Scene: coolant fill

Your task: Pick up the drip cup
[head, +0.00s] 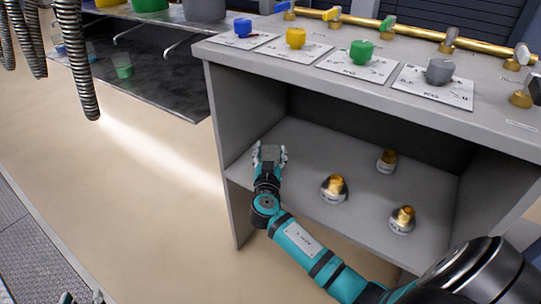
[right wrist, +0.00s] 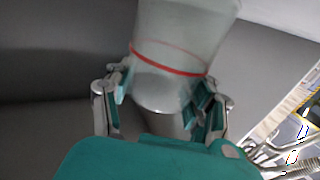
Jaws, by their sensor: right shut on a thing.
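The drip cup (right wrist: 175,75) is a clear, greyish cup with a red line around it, seen large in the right wrist view. My right gripper (right wrist: 165,95) is shut on it, with one finger on each side. In the head view my right gripper (head: 270,152) is at the left end of the shelf inside the grey bench, and the cup is hard to make out there. The tips of my left gripper (head: 82,298) just show at the bottom left edge, apart, with nothing seen between them.
Several brass-topped fittings (head: 335,187) stand on the shelf (head: 300,150) to the right of my right gripper. The bench top (head: 300,62) overhangs it, bearing coloured caps on cards and a brass pipe with valves. Coiled hoses (head: 82,70) hang at the left. The floor (head: 130,190) is clear.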

